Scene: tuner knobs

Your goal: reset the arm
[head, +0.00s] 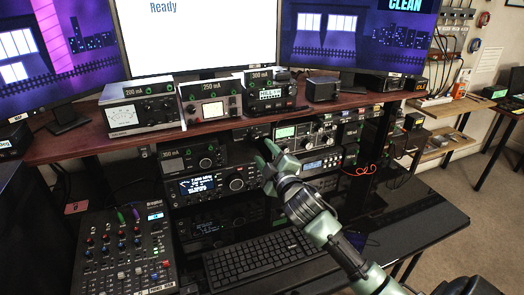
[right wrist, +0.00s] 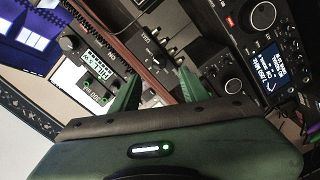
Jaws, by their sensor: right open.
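My right arm (head: 325,228) reaches in from the lower right of the head view. Its green gripper (head: 268,154) is in front of the lower shelf of radios. In the right wrist view the two green fingers of the gripper (right wrist: 157,88) stand apart with nothing held between them. Tuner boxes labelled 200 mA (head: 140,112), 250 mA (head: 211,105) and 300 mA (head: 270,97) stand on the upper shelf. A 350 mA box (head: 192,159) sits below, left of the gripper. I cannot tell whether the gripper touches anything. My left gripper is not in view.
A radio with a lit display (head: 215,183) is under the 350 mA box. A keyboard (head: 262,257) and a mixer (head: 125,255) lie on the black desk. Monitors, the middle one (head: 200,42) reading "Ready", stand behind the brown shelf (head: 75,146). The desk's right part is mostly clear.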

